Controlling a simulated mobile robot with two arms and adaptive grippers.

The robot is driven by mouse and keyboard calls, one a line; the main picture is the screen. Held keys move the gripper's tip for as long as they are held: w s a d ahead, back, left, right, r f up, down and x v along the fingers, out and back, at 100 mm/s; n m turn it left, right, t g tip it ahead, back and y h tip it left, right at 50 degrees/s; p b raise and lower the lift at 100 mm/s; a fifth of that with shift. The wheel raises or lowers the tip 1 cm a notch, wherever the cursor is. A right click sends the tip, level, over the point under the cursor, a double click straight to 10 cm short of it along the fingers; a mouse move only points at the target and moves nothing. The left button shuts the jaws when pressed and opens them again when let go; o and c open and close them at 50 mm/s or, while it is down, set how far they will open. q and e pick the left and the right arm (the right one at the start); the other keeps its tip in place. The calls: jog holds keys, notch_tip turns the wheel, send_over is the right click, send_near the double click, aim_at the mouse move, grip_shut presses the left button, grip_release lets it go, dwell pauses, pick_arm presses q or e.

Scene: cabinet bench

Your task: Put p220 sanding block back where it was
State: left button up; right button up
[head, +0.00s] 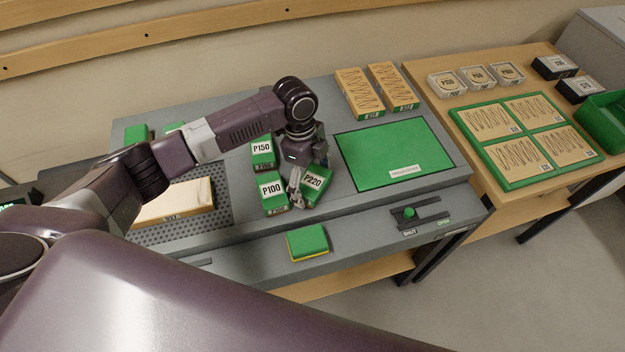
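The P220 sanding block (318,181) is green with a white label and sits on the grey bench, turned askew to the blocks beside it. My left gripper (299,186) points down at it from above. One finger lies along the block's left side, between it and the P100 block (272,192). The other finger is mostly hidden, so I cannot tell whether the gripper is closed on the block or whether the block is lifted. The P150 block (263,151) stands behind P100. My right gripper is not in view.
A green mat (396,150) lies right of the blocks, with two tan abrasive-topped pieces (375,90) behind it. A green and yellow pad (307,242) lies in front. A perforated plate with a pale board (175,203) is at left. A slider (409,213) sits at the front right.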

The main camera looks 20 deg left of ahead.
aim_at(306, 178)
pick_arm(q)
jog(key=shift+r, duration=0.1)
jog(key=shift+r, duration=0.25)
jog(key=r, duration=0.3)
jog(key=a+r+b, duration=0.1)
jog(key=r, duration=0.3)
jog(key=r+b, duration=0.1)
jog(key=r, duration=0.3)
jog(key=shift+w+a+r, duration=0.2)
jog(key=shift+a+r, duration=0.05)
jog(key=shift+a, duration=0.15)
